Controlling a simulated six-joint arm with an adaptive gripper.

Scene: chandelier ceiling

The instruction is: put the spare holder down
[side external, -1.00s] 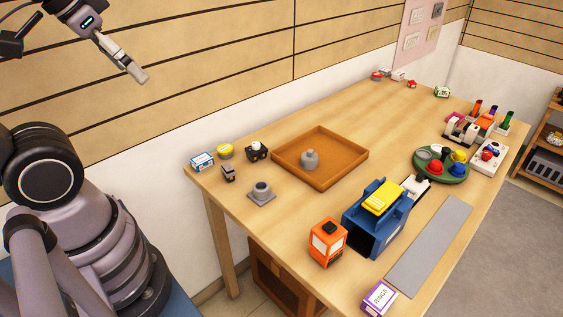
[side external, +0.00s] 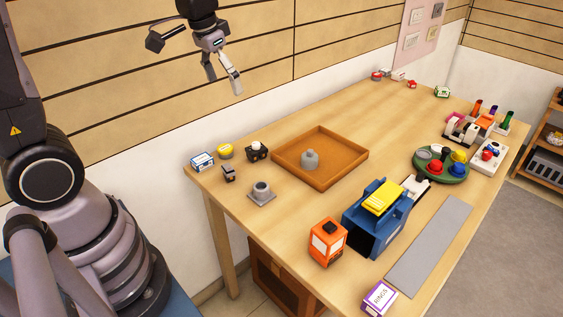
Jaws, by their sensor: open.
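My gripper (side external: 224,82) is open and empty. It hangs high, in front of the slatted wall, with its fingers pointing down and clear of everything. A grey holder-like piece with a round collar on a square base (side external: 262,192) stands upright on the table near its left front edge. Another grey rounded piece (side external: 310,160) stands inside the shallow brown tray (side external: 345,172). I cannot tell which of the two is the spare holder.
Small boxes and a yellow round item (side external: 225,151) sit at the table's left end. A blue bin (side external: 365,228) with a yellow top and an orange box (side external: 328,243) stand at the front. A green round tray (side external: 456,178) holds coloured pieces. The back middle is clear.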

